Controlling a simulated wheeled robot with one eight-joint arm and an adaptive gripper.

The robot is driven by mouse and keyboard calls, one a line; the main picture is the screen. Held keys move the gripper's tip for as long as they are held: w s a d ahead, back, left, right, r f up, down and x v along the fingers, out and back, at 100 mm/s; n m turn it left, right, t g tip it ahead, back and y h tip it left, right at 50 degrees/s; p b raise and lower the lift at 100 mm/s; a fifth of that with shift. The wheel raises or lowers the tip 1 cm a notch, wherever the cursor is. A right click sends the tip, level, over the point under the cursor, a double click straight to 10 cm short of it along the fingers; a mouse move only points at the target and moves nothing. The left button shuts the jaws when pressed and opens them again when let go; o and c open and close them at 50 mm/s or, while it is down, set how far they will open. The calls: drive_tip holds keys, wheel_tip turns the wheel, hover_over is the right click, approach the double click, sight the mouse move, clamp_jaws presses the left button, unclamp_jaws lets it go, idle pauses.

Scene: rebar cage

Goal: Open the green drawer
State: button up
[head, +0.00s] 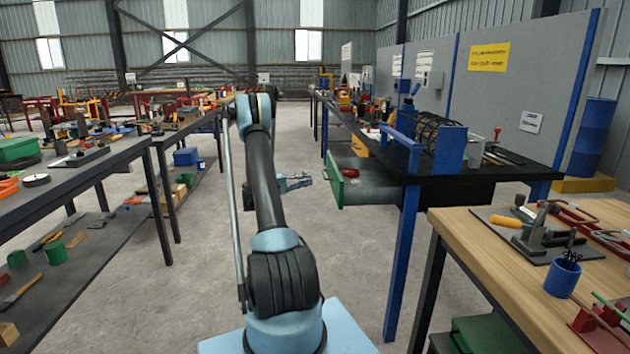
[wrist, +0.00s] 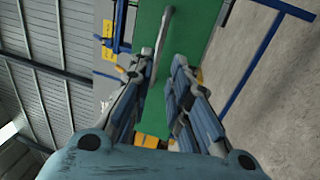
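The green drawer (head: 333,180) sits under the dark table with the blue frame. It stands pulled out to the left, and its grey inside shows with a small red item in it. Its green front fills the middle of the wrist view (wrist: 205,28), with a grey bar handle (wrist: 161,45) on it. My gripper (head: 306,180) is just left of the drawer front. In the wrist view the two fingers (wrist: 157,66) are spread apart, with the handle's near end showing between them. I cannot tell whether either finger touches the handle.
The dark table (head: 480,178) carries a blue-framed rebar cage (head: 438,135). A wooden workbench (head: 500,260) with tools stands at the front right. Grey tables (head: 80,170) stand at the left. The concrete floor between is clear.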

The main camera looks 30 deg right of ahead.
drive_tip(key=shift+v, duration=1.7)
